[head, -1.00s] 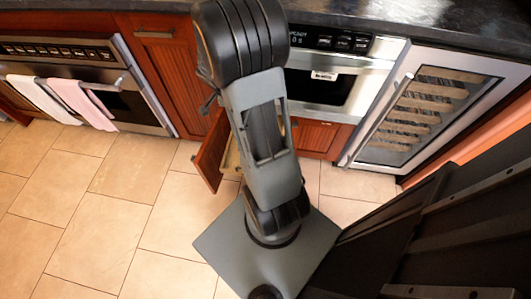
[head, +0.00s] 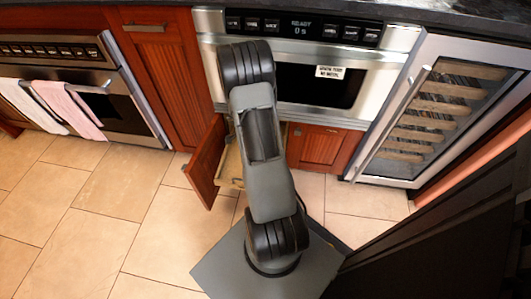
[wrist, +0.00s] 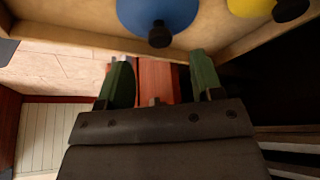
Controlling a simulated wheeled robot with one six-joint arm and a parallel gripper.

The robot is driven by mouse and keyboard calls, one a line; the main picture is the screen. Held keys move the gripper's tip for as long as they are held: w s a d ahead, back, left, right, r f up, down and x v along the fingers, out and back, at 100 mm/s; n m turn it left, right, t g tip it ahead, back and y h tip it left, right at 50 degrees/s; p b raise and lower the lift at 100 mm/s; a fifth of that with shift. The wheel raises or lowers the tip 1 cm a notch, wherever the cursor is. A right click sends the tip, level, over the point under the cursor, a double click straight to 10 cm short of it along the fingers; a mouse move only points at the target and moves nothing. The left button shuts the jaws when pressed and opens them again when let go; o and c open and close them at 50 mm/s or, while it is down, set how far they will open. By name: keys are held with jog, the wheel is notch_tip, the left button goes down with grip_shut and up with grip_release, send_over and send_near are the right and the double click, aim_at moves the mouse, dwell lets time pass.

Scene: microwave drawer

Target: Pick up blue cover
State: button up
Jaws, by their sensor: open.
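The blue cover (wrist: 150,14) is a round blue lid with a black knob, cut off by the top edge of the wrist view. It lies inside a light wooden drawer (wrist: 225,48). My gripper (wrist: 158,60) is open and empty, its two green fingers apart below the cover in the picture. The fingers do not touch the cover's knob. In the head view the drawer (head: 231,168) shows partly behind my arm. The cover and gripper are hidden there.
A yellow lid (wrist: 252,7) with a black knob lies right of the blue cover. A red cabinet door (head: 205,163) stands open left of the drawer. A microwave (head: 330,85) is above, a wine cooler (head: 430,115) to the right. The tiled floor at left is clear.

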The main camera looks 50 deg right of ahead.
jog(key=shift+b+x, duration=1.05)
jog(key=shift+x, duration=1.85)
jog(key=shift+c, duration=0.3)
jog(key=c, duration=0.9)
